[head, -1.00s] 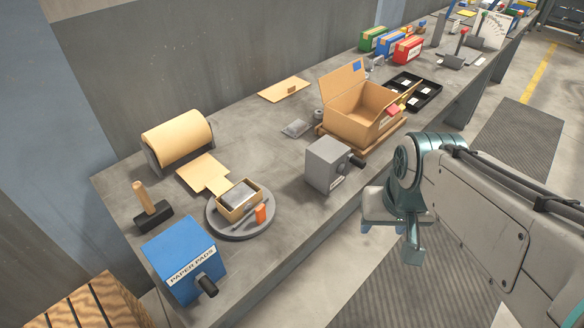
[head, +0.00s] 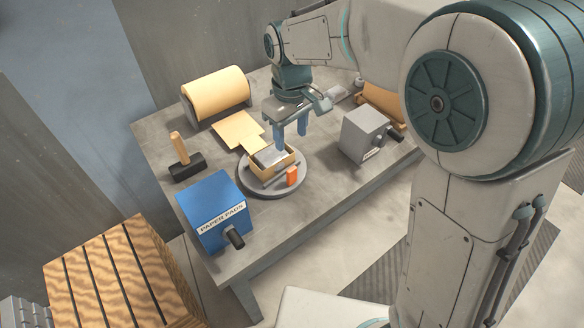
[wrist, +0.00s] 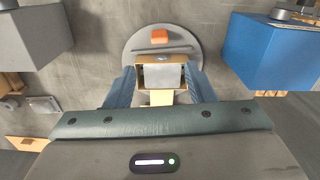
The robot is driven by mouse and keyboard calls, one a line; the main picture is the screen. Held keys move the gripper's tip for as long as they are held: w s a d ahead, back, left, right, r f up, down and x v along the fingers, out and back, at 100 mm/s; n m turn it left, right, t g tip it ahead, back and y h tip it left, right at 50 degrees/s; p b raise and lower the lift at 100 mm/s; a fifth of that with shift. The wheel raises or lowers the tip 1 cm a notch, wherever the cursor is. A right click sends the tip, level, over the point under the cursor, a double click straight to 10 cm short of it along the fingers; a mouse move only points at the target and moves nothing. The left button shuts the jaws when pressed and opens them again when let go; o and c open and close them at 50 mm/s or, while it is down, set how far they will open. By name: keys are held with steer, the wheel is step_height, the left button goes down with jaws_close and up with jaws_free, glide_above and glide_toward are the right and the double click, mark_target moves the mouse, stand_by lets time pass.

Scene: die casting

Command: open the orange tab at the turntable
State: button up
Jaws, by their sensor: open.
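The orange tab (head: 292,176) stands upright on the near right part of the round grey turntable (head: 262,189). In the wrist view the orange tab (wrist: 159,36) is near the far rim of the turntable (wrist: 190,37), beyond a dark rod. A small open cardboard box (head: 286,160) with a grey block (head: 268,155) inside sits on the turntable. My gripper (head: 291,130) is open and points down above the back of the box. In the wrist view its blue fingers show on either side of the box, apart from the tab.
A blue paper pads box (head: 213,208) with a black knob stands left of the turntable. A grey box (head: 364,134) with a crank stands to the right. A hammer (head: 185,162) and a paper roll (head: 215,93) are at the left and back.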

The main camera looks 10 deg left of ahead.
mark_target(292, 169)
step_height(292, 169, down, 13)
steer(key=shift+f, duration=0.2)
stand_by(0.3)
steer(key=c, duration=1)
